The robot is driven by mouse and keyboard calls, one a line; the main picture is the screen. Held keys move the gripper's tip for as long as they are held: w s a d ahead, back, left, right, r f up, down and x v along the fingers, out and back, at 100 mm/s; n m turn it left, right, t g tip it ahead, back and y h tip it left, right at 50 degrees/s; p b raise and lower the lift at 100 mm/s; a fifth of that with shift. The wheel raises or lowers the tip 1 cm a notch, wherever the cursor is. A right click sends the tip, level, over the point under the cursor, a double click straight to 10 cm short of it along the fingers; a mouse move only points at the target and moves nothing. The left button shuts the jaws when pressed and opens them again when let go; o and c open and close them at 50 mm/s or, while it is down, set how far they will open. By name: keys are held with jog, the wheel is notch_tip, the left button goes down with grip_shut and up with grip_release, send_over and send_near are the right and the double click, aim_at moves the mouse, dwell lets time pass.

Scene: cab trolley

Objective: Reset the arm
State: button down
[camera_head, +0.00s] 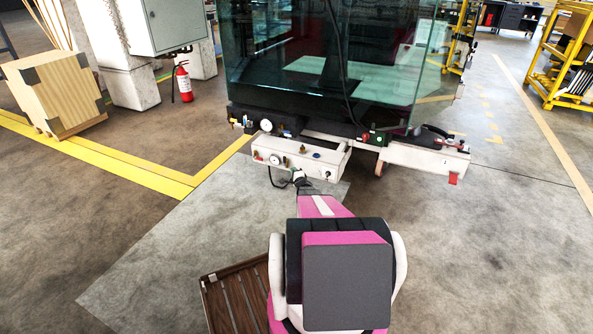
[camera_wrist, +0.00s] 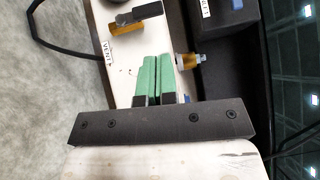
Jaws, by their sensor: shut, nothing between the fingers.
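My gripper shows in the wrist view (camera_wrist: 156,75), with its two green fingers pressed together and nothing between them. The fingers point at the white panel (camera_wrist: 120,60) with a label reading VENT, a yellow valve with a dark handle (camera_wrist: 127,20) and a brass-and-white fitting (camera_wrist: 189,61). Whether the fingertips touch the panel, I cannot tell. In the head view my pink and grey arm (camera_head: 347,270) reaches forward to the white panel (camera_head: 300,157) at the trolley's front. My gripper is mostly hidden there behind my arm.
The glass-walled cab (camera_head: 330,60) stands on the trolley straight ahead. A slatted brown wooden piece (camera_head: 235,295) lies at lower left beside my arm. A red extinguisher (camera_head: 183,82) and a wooden crate (camera_head: 55,90) stand at left. A yellow rack (camera_head: 570,60) is at right. Floor at right is clear.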

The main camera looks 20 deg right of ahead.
dwell(0.4)
jog(key=s+a+r+n+g+h, duration=0.1)
jog(key=s+a+r+n+g, duration=0.4)
jog(key=a, duration=0.4)
jog(key=s+a+r+n+g, duration=0.3)
jog(key=s+a+r+g, duration=0.1)
jog(key=s+a+r, duration=0.35)
jog(key=s+a+r+n+g+y, duration=0.1)
jog(key=s+a+r+n+g, duration=0.3)
jog(key=s+a, duration=0.5)
jog(key=s+a+r+n+g+y, duration=0.1)
jog(key=s+a+r+n+g, duration=0.4)
jog(key=s+a, duration=0.5)
jog(key=s+r+n, duration=0.2)
jog(key=s+r, duration=0.1)
jog(key=s, duration=0.4)
jog(key=shift+n+g+y, duration=0.3)
